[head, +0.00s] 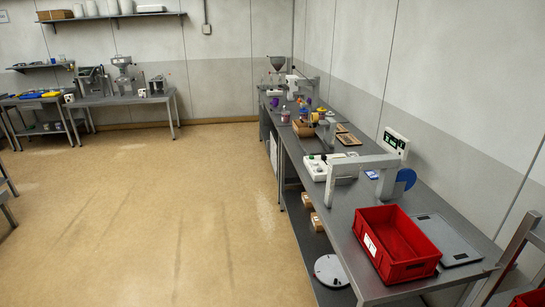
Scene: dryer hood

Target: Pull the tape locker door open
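Neither of my grippers is in the head view. I cannot pick out a tape locker or its door for certain. A pale, box-like panel (273,150) stands under the far part of the long bench along the right wall. It is small and partly hidden by the bench legs, so I cannot tell whether it is a locker or whether it has a handle.
The long grey bench (345,215) runs along the right wall. On it are a red crate (392,262), a flat grey plate (447,240) and a white-and-grey machine (318,170). Another bench (120,99) stands at the back left. The tan floor (170,200) between is clear.

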